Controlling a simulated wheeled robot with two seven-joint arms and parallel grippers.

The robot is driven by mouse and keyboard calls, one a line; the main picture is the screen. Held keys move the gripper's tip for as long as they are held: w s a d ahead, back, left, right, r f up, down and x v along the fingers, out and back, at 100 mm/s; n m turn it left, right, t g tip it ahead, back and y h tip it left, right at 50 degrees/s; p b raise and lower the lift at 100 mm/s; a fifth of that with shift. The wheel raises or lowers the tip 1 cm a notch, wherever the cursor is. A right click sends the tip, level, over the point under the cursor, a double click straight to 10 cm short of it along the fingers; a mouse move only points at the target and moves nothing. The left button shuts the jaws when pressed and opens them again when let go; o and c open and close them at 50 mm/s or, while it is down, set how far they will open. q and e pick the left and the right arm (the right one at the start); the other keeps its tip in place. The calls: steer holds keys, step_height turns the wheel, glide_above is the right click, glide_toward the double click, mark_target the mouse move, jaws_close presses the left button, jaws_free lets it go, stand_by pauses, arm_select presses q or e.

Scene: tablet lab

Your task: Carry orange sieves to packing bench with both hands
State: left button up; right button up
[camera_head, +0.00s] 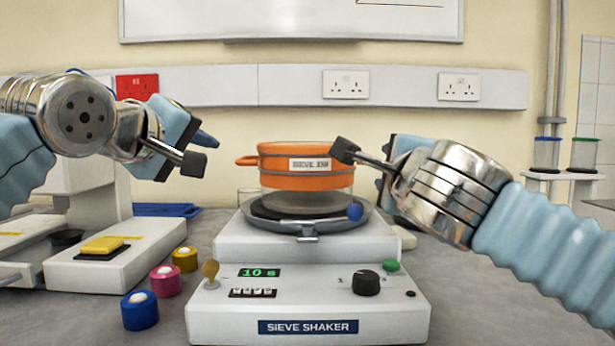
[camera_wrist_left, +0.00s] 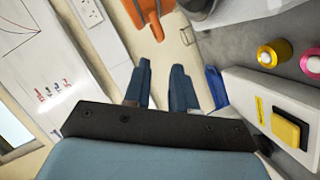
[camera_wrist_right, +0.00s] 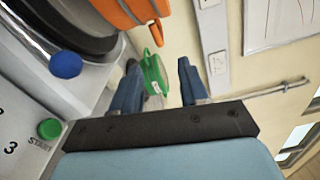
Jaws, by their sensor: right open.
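The orange sieves (camera_head: 300,165) form a round stack with a white label, on a translucent base on the shaker plate (camera_head: 320,224). An orange handle (camera_head: 246,160) sticks out at the left; the right side is partly hidden by my right gripper's hardware. Orange also shows at the top of the left wrist view (camera_wrist_left: 150,15) and right wrist view (camera_wrist_right: 125,10). My left gripper (camera_head: 200,140) is up to the left, apart from the stack, open and empty, its fingers spread in the left wrist view (camera_wrist_left: 162,72). My right gripper (camera_wrist_right: 158,70) is open beside the stack's right side. No packing bench is identifiable.
The sieve shaker (camera_head: 308,310) stands centrally on the grey bench. Blue (camera_head: 139,310), pink (camera_head: 165,281) and yellow (camera_head: 185,259) pots stand left of it, near a white scale-like device (camera_head: 115,272). A shelf at right holds blue-lidded (camera_head: 546,152) and green-lidded (camera_head: 584,153) jars.

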mark_target(242, 161)
arm_select(q)
steer(key=x, duration=1.3)
steer(key=shift+w+d+f, duration=0.1)
steer(key=shift+w+d, duration=0.05)
steer(key=shift+w, duration=0.2)
arm_select(e)
steer(key=w, duration=0.9)
steer(key=w+d, duration=0.1)
steer(key=w, duration=0.3)
steer(key=shift+w+f, duration=0.15)
steer(key=shift+w, duration=0.2)
arm_select(q)
jaws_close()
arm_select(e)
steer(key=c, duration=0.5)
jaws_close()
